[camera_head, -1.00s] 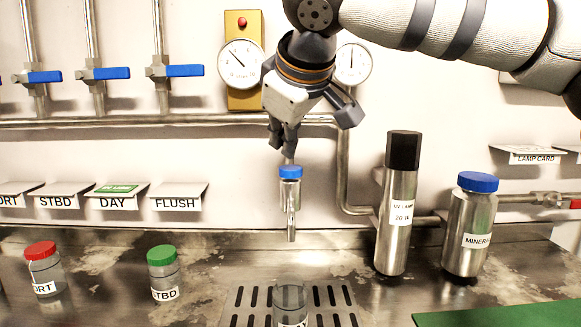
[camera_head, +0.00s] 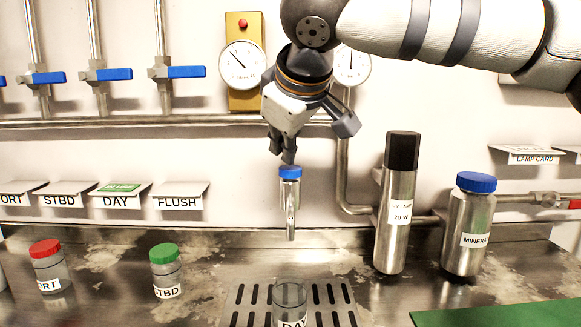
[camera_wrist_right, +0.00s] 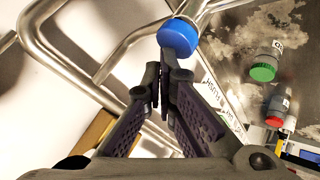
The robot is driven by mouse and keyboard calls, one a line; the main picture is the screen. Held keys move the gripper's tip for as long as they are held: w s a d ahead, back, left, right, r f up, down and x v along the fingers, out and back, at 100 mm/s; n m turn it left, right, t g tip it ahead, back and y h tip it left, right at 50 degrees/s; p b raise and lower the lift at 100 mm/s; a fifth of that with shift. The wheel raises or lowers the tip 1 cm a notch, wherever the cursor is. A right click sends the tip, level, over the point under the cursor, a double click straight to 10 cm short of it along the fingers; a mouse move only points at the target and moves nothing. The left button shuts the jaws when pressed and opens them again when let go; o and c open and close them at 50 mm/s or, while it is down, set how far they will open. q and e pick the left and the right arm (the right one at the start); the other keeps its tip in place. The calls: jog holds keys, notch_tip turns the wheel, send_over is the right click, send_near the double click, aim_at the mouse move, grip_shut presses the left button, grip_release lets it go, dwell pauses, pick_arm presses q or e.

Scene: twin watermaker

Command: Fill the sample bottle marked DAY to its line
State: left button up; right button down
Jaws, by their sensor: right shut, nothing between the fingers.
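The DAY sample bottle (camera_head: 291,303) stands open on the drain grate, under the tap spout (camera_head: 291,215). It is clear, and its lower part is cut off by the picture edge; I cannot tell its water level. The tap has a blue knob (camera_head: 290,172), also in the right wrist view (camera_wrist_right: 178,38). My right gripper (camera_head: 283,158) is shut and empty, its fingertips just above and beside the knob; I cannot tell whether they touch it. In the wrist view the closed fingers (camera_wrist_right: 162,75) point at the knob. My left gripper is out of view.
Bottles with red (camera_head: 46,248) and green (camera_head: 163,253) caps stand left of the grate (camera_head: 240,303). A UV lamp cylinder (camera_head: 400,205) and a MINERAL bottle (camera_head: 468,225) stand right. Blue-handled valves (camera_head: 107,74), gauges (camera_head: 241,65) and label shelves (camera_head: 120,197) line the wall.

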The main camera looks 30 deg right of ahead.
aim_at(286, 168)
jog(key=shift+f, duration=0.55)
dwell(4.4)
dwell(1.7)
jog(key=shift+r, duration=1)
jog(key=shift+r, duration=2.5)
